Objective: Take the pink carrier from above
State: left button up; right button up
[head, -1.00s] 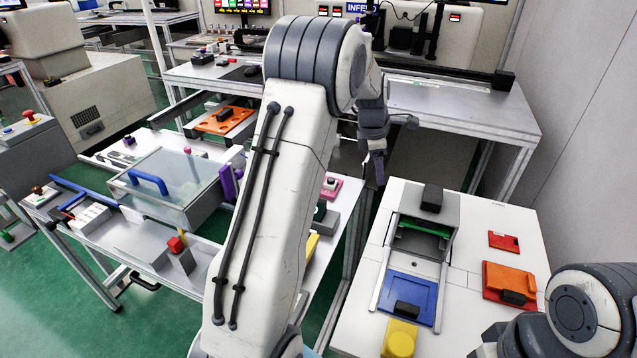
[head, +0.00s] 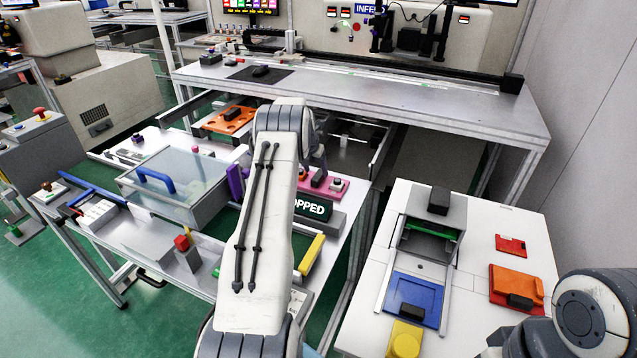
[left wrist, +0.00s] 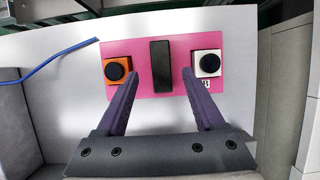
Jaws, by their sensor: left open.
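The pink carrier (left wrist: 190,48) is a flat pink plate with a black upright grip block (left wrist: 160,65) in its middle. An orange block with a black button (left wrist: 118,69) is on its left, a white one (left wrist: 207,64) on its right. In the head view the carrier (head: 328,188) lies on the left bench, partly behind my left arm. My left gripper (left wrist: 159,74) is open and empty, its purple fingers pointing at the plate on either side of the black block, with gaps. Its height above the plate is hard to tell. My right gripper is not in view.
A clear-lidded box (head: 175,185) is to the left. A white station (head: 470,270) stands right.

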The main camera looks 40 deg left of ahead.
aim_at(318, 175)
pick_arm(q)
jog(key=shift+x, duration=1.9)
jog(key=shift+d, duration=0.15)
grip_shut()
jog(key=shift+r, duration=0.15)
